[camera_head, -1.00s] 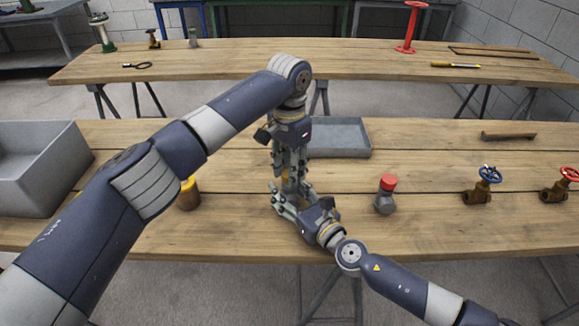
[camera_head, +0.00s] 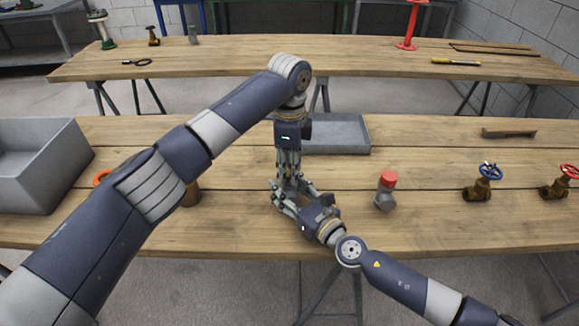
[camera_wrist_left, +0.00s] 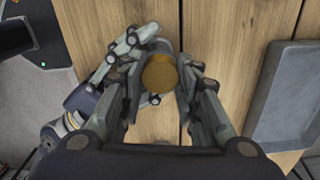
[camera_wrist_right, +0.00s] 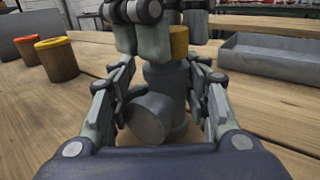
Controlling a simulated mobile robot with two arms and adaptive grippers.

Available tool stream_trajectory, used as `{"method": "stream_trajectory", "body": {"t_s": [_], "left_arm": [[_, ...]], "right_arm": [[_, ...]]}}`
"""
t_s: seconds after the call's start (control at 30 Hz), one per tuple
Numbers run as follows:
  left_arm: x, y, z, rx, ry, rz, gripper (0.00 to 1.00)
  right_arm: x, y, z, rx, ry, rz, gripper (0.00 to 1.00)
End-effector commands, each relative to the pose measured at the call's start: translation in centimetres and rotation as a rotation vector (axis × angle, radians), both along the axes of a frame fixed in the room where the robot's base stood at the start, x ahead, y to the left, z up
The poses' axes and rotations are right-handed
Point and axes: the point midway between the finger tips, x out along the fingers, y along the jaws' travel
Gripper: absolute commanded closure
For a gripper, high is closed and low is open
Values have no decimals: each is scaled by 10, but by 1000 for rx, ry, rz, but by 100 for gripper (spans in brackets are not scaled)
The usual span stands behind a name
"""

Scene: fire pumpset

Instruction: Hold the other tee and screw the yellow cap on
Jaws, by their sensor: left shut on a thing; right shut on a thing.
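The yellow cap (camera_wrist_left: 160,73) sits on top of a grey tee, between the fingers of my left gripper (camera_head: 287,168), which points straight down and is shut on it. In the right wrist view the cap (camera_wrist_right: 179,42) shows above the upright tee (camera_wrist_right: 165,76). The tee's side branch (camera_wrist_right: 150,118) faces that camera. My right gripper (camera_head: 291,196) is shut around the tee from the side, low over the table. Fingers hide most of the tee in the head view. The other grey tee (camera_head: 384,201) stands to the right with a red cap (camera_head: 388,178) on it.
A grey tray (camera_head: 340,147) lies behind my grippers. A large grey bin (camera_head: 38,170) stands at the left. Brown pots (camera_wrist_right: 57,62) stand near it, partly behind my left arm. Two valves (camera_head: 482,185) are at the right. Table between red-capped tee and valves is clear.

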Motion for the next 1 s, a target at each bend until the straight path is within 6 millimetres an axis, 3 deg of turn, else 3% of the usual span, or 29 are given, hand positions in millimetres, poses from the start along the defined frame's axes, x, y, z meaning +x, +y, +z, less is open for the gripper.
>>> {"method": "stream_trajectory", "body": {"t_s": [1.0], "left_arm": [[1, -1, 1, 5, -10, -1728, 90]], "right_arm": [[-1, 0, -3, -3, 4, 3, 100]]}}
